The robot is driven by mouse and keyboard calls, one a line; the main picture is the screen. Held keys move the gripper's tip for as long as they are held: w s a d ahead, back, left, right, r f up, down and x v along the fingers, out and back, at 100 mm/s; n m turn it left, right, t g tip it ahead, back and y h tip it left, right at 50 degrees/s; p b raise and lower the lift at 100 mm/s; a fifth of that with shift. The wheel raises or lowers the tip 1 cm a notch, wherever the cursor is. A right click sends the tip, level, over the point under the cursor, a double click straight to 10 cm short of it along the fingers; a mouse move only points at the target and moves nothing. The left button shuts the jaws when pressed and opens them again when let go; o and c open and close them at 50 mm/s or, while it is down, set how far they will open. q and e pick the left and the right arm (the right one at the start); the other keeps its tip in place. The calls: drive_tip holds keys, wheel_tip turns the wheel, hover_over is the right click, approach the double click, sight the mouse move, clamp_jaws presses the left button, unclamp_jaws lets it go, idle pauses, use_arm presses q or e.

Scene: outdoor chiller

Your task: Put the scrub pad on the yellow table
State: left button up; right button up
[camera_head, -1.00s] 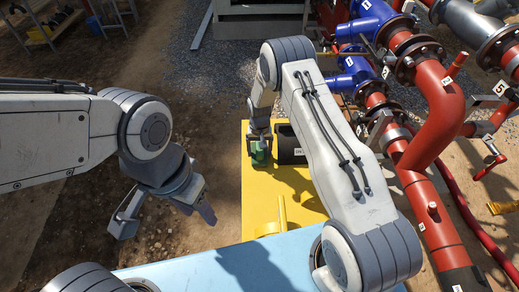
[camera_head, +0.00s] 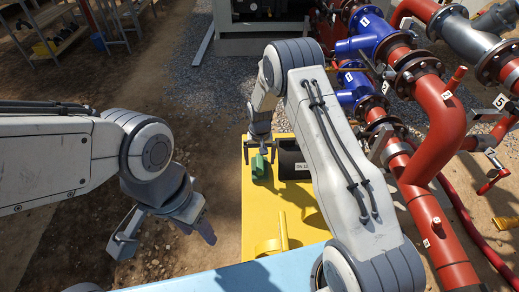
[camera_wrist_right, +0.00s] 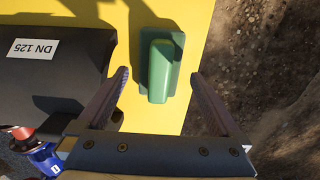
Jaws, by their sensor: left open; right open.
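The green scrub pad (camera_head: 258,168) lies on the yellow table (camera_head: 262,215), near its far left edge. In the right wrist view the scrub pad (camera_wrist_right: 161,68) has a raised block on a flat base, and the yellow table (camera_wrist_right: 205,15) is under it. My right gripper (camera_head: 261,150) is open just above the pad; in its wrist view the fingers (camera_wrist_right: 160,90) stand apart on either side of the pad's near end, not touching it. My left gripper (camera_head: 163,236) is open and empty over the bare ground, left of the table.
A black part labelled DN 125 (camera_head: 293,160) stands on the table just right of the pad. A yellow upright piece (camera_head: 282,232) sits near the table's front. Red pipes (camera_head: 435,150) run along the right. A light blue surface (camera_head: 215,282) is in front.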

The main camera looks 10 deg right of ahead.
sight(259, 163)
wheel_tip(259, 163, up, 8)
drive_tip(key=b, duration=0.2)
drive_tip(key=s+a+r+n, duration=0.4)
drive_tip(key=s+a+r, duration=0.5)
drive_tip(key=s+r, duration=0.2)
drive_tip(key=s+r+n, duration=0.2)
drive_tip(key=s, duration=0.9)
drive_tip(key=s+a+r+n+y, duration=0.1)
drive_tip(key=s+r+n, duration=0.2)
drive_tip(key=s, duration=0.9)
drive_tip(key=shift+s+a+r+n, duration=0.15)
drive_tip(key=shift+r+n, duration=0.1)
drive_tip(key=shift+n, duration=0.05)
